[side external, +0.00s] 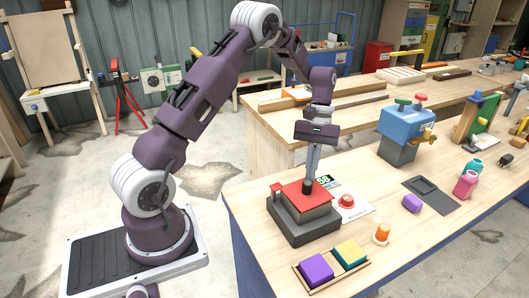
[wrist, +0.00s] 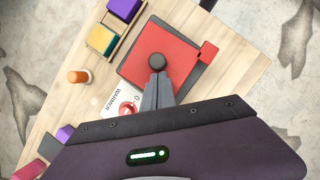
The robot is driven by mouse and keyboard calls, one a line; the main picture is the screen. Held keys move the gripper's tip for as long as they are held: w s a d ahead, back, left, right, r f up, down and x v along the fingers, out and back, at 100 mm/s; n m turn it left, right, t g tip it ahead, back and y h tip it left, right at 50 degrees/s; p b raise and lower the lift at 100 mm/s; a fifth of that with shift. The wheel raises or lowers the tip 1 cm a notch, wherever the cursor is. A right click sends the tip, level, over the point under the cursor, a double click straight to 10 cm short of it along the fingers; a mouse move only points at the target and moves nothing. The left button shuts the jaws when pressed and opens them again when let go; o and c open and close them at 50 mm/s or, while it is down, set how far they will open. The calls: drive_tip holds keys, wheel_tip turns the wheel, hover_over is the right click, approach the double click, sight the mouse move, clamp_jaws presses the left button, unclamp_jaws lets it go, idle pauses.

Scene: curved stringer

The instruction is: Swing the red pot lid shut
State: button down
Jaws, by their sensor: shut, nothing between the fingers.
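The red pot lid (side external: 298,203) lies over a dark grey square base (side external: 301,230) near the table's front left corner. It looks flat, or nearly so; I cannot tell whether a small gap remains under it. A red tab sticks out at one edge of the lid, seen in the wrist view (wrist: 208,52). A round dark knob (wrist: 157,61) sits on the lid. My gripper (side external: 310,177) points down over the lid with its fingers shut and empty. The fingertips (wrist: 158,76) are at the knob's edge; I cannot tell whether they touch.
An orange peg (side external: 381,233) and a tray with purple and yellow blocks (side external: 332,284) are nearby. A blue box on a grey stand (side external: 402,130) is farther back.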

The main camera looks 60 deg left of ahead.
drive_tip(key=shift+s+d+m, duration=0.15)
drive_tip(key=shift+d+m, duration=0.2)
drive_tip(key=shift+m, duration=0.05)
idle(0.4)
